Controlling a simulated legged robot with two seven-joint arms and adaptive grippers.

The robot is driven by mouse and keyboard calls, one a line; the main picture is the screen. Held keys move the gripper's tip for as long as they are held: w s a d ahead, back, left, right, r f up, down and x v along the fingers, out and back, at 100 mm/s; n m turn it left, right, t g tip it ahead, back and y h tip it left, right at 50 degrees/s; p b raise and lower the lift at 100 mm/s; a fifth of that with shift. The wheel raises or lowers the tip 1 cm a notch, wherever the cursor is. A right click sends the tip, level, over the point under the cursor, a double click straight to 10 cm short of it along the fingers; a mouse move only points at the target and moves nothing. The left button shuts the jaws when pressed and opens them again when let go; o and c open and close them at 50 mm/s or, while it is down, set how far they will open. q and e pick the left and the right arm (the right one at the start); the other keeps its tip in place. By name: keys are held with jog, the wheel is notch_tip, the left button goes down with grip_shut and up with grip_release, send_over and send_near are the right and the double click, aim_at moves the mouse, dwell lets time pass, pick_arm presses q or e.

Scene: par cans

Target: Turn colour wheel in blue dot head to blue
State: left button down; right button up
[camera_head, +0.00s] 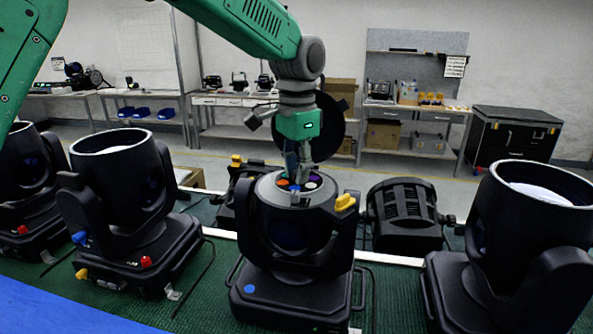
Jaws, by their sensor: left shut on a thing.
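The blue dot head (290,232) stands in the middle of the front row, with a blue dot (249,289) on its black base. Its top is open, with a grey rim. Inside it the colour wheel (311,186) shows small orange, purple and white patches. My left gripper (294,184) comes down from above into this opening and is shut on the colour wheel. Its fingers hide part of the wheel, and I cannot tell which colour is in the light path. My right gripper is out of view.
Black heads with red and blue knobs (120,195) stand to the left, and another head (520,245) stands at the right. A yellow knob (345,202) sticks out beside the open top. A black round disc (328,128) is behind my gripper. A finned black fixture (403,212) stands behind, to the right.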

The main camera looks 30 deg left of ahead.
pick_arm(q)
jog(key=c, duration=1.4)
grip_release()
jog(key=shift+w, duration=0.2)
jog(key=shift+o, duration=0.2)
jog(key=shift+w+f, duration=0.15)
jog(key=shift+w, duration=0.05)
jog(key=shift+s, duration=0.1)
notch_tip(320, 180, up, 12)
jog(key=shift+w, duration=0.2)
jog(key=shift+d, duration=0.1)
jog(key=shift+f, duration=0.1)
